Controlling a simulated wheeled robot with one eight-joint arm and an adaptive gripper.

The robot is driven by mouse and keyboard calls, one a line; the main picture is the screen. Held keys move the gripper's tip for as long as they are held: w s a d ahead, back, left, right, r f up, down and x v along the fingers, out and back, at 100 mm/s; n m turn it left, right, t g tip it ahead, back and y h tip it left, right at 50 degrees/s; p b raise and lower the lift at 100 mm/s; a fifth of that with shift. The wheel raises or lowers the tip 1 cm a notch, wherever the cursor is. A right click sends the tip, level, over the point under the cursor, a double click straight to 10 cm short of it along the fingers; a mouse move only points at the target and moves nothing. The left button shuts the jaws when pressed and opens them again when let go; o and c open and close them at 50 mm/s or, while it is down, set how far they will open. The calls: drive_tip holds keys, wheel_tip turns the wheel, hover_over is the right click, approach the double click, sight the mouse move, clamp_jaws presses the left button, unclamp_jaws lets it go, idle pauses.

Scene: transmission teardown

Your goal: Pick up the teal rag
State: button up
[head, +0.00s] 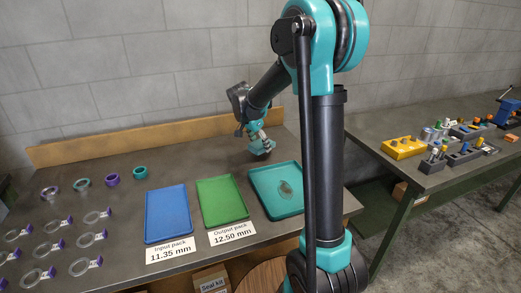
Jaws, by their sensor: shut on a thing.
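My gripper (258,139) is over the back of the bench, behind the teal tray (259,201). It points down and is shut on a small crumpled teal cloth, the teal rag (263,149). The rag is small in the head view and partly covered by the fingers. I cannot tell whether it touches the bench top.
A blue tray (167,213) and a green tray (221,200) stand left of the teal tray, with labels in front. A translucent round item (285,189) lies in the teal tray. Rings and tagged parts fill the bench's left. A second bench (432,178) stands right.

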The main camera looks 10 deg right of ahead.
sight(261, 144)
wheel_tip(261, 144, up, 17)
drive_tip(key=shift+r, duration=0.15)
drive_tip(key=o, duration=0.4)
drive_tip(key=c, duration=0.4)
